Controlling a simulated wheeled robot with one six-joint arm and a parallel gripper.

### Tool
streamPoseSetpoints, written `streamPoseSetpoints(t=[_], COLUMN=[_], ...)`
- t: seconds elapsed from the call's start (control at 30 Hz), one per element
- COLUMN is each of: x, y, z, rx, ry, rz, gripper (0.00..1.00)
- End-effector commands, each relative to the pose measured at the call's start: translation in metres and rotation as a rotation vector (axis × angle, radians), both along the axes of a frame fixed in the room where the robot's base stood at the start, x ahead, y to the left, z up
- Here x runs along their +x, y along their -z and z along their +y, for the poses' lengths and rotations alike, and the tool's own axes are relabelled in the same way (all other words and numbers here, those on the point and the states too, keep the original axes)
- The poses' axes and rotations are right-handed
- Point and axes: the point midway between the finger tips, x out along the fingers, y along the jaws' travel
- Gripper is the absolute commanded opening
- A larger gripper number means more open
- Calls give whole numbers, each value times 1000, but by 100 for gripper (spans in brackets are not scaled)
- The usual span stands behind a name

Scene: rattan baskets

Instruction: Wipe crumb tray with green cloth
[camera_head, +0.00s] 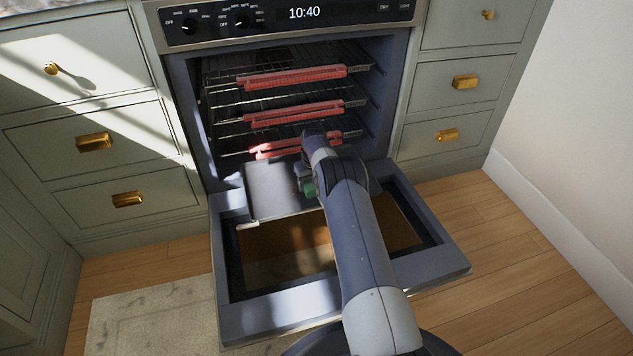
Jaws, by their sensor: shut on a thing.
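The crumb tray (268,190) is a flat dark grey sheet. It extends out of the bottom of the oven, over the inner part of the lowered oven door. My gripper (306,184) is at the right part of the tray, mostly hidden behind my own arm. A small bit of green cloth (310,190) shows at the gripper, which is shut on it. I cannot tell whether the cloth touches the tray.
The oven door (270,318) is open and lowered, with a glass window. Above the tray are wire racks with red edge guards (292,77). Drawers with brass handles (465,81) flank the oven. A rug (150,325) lies at front left. Wooden floor (540,290) is clear at right.

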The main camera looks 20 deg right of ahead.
Motion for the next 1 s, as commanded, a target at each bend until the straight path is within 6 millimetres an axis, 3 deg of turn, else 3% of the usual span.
streamPoseSetpoints(t=[1.0], x=[-1], y=[3], z=[66], rx=[1], ry=[-1], rz=[4], gripper=[39])
